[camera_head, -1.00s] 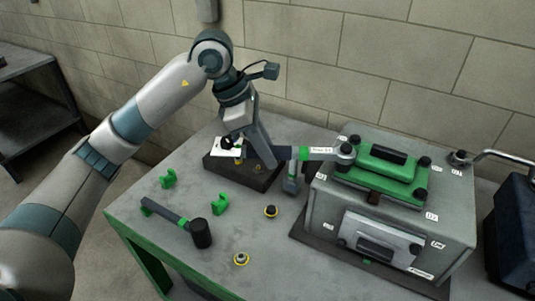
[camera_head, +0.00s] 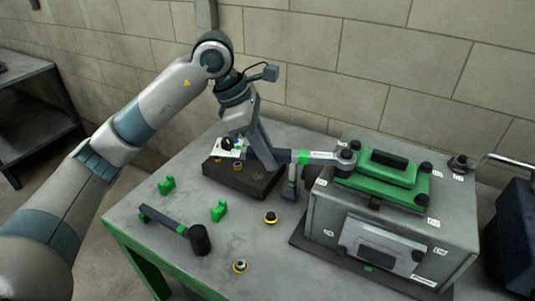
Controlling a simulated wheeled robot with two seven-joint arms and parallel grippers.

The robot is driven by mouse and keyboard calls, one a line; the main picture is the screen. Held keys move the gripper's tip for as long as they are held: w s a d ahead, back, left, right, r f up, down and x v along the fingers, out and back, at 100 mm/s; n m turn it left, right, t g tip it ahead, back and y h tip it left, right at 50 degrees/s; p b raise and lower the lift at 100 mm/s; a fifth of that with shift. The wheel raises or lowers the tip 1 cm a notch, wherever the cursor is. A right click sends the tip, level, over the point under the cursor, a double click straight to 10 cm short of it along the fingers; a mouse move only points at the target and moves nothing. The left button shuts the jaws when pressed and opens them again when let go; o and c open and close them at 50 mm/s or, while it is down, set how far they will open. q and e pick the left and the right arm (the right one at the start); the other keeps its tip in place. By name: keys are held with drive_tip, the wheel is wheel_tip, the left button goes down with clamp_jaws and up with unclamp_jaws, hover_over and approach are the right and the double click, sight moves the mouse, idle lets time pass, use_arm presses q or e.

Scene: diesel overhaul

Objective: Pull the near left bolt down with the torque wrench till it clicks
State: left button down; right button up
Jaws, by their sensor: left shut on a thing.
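The torque wrench (camera_head: 320,155) has a grey handle, a green band and a white label. It lies roughly level, with its round dark head (camera_head: 345,158) over the left corner of the green cover (camera_head: 385,172) on the grey engine block (camera_head: 330,205). The head hides the bolt beneath it, so I cannot tell how it is seated. My left gripper (camera_head: 268,157) is shut on the wrench handle at its left end, above the table. My right gripper is not in view.
A mallet (camera_head: 198,240), green clips (camera_head: 218,210) and two yellow-ringed parts (camera_head: 270,218) lie on the grey table (camera_head: 165,222). A dark blue case (camera_head: 512,230) stands at the right.

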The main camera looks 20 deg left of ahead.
use_arm(q)
drive_tip(key=shift+w+a+r, duration=0.1)
drive_tip(key=shift+w, duration=0.2)
drive_tip(key=shift+w+b, duration=0.35)
drive_tip(key=shift+b, duration=0.05)
drive_tip(key=shift+w+m, duration=0.1)
drive_tip(key=shift+m, duration=0.3)
drive_tip(key=shift+w+b, duration=0.3)
drive_tip(key=shift+b, duration=0.05)
drive_tip(key=shift+w+m+g, duration=0.15)
drive_tip(key=shift+m+g, duration=0.15)
drive_tip(key=shift+w+a+b, duration=0.1)
drive_tip(key=shift+w+b, duration=0.15)
drive_tip(key=shift+b, duration=0.05)
drive_tip(key=shift+w+m, duration=0.2)
drive_tip(key=shift+m, duration=0.1)
drive_tip(key=shift+r, duration=0.15)
